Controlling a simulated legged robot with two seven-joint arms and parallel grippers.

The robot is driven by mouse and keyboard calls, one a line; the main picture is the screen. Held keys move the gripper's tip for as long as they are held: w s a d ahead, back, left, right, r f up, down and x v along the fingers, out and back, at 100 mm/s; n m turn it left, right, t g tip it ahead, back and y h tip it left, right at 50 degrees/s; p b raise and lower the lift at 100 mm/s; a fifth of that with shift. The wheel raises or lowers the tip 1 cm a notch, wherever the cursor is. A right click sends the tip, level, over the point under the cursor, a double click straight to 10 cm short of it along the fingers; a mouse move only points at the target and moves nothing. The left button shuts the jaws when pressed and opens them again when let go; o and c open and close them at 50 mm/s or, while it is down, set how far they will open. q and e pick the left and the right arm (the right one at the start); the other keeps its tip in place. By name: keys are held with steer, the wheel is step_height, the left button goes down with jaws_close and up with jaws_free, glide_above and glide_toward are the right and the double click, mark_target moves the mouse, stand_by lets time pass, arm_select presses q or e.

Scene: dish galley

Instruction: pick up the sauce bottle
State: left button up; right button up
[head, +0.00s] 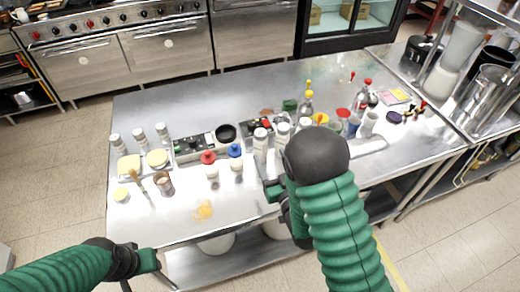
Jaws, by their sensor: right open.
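Several bottles stand on the steel table, and I cannot tell which one is the sauce bottle. A white bottle with a red top (209,170) and one with a blue top (236,164) stand left of my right gripper. A bottle with a yellow tip (307,105) and a red-topped bottle (364,94) stand farther back. My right gripper (275,202) is open at the table's front edge, partly hidden by my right arm. My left gripper (152,272) is low at the left, in front of the table edge; its jaws are unclear.
The steel table (255,222) has bare room at its front and back left. Jars, a dark bowl (226,132) and a board with yellow slices (143,168) crowd the middle and left. A brown cup (163,182) stands near the front left. Tall metal containers (484,98) stand at the right.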

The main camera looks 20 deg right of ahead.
mark_target(259, 130)
steer(key=w+p, duration=0.1)
steer(key=w, duration=0.8)
steer(key=w+p, duration=0.1)
steer(key=w, duration=0.4)
steer(key=shift+w+f+p, duration=0.15)
steer(key=shift+f+p, duration=0.1)
steer(key=shift+p, duration=0.05)
steer(key=shift+w+f, duration=0.1)
steer(key=shift+w, duration=0.15)
steer(key=shift+s, duration=0.1)
steer(key=c, duration=0.5)
jaws_close()
